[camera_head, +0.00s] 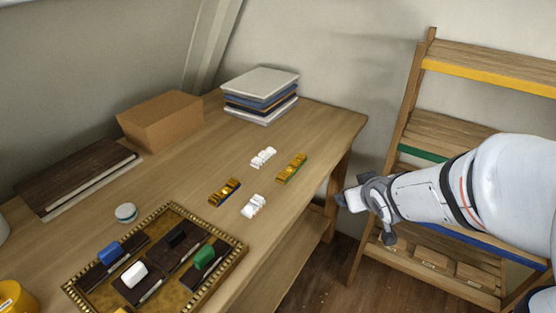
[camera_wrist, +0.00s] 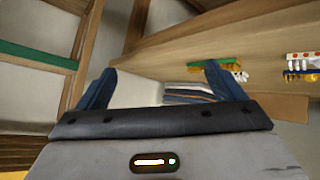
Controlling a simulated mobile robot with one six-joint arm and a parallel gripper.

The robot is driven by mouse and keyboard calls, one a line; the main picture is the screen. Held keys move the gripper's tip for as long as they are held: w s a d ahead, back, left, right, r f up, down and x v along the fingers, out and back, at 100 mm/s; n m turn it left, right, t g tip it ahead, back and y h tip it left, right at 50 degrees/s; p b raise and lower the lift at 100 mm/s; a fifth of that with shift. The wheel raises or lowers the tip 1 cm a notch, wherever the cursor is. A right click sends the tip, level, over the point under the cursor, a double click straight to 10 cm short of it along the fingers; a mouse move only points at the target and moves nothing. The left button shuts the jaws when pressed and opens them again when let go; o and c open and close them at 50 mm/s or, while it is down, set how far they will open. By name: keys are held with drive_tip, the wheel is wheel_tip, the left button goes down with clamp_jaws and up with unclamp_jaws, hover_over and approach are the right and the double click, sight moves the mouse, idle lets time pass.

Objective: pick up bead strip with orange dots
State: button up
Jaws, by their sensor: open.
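Four small bead strips lie on the wooden table. Two look white in the head view, a near one (camera_head: 254,205) and a far one (camera_head: 263,157). Two look gold, a left one (camera_head: 224,192) and a right one (camera_head: 291,168) with a green edge. At the right edge of the wrist view, a white strip with red-orange dots (camera_wrist: 302,55) shows beside a blue-and-orange one; the head view is too coarse to show dots. My gripper (camera_head: 345,201) is open and empty, off the table's right edge, apart from all strips. Its fingers also show in the wrist view (camera_wrist: 160,75).
A gilt-edged tray (camera_head: 231,255) with dark blocks stands at the front. A book stack (camera_head: 262,84), a cardboard box (camera_head: 162,121) and a dark book (camera_head: 75,175) line the back. A wooden shelf rack (camera_head: 401,105) stands right. Table around the strips is clear.

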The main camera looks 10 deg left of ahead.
drive_tip(key=w+a+f+n+y+b, duration=0.3)
drive_tip(key=a+f+n+y, duration=0.25)
drive_tip(key=a, duration=0.55)
drive_tip(key=n+g+y+b, duration=0.2)
drive_tip(key=g+y, duration=0.1)
drive_tip(key=y, duration=0.4)
approach(258, 206)
drive_tip(key=w+a+f, duration=0.1)
drive_tip(key=w+a, duration=0.1)
drive_tip(key=shift+w+a+f, duration=0.3)
drive_tip(key=shift+f, duration=0.05)
drive_tip(key=shift+s+a+n+y, duration=0.25)
drive_tip(key=shift+y, duration=0.2)
drive_tip(key=shift+a+g, duration=0.3)
drive_tip(key=x, duration=0.7)
drive_tip(key=shift+a+r, duration=0.15)
drive_tip(key=shift+r, duration=0.15)
drive_tip(key=shift+c, duration=0.6)
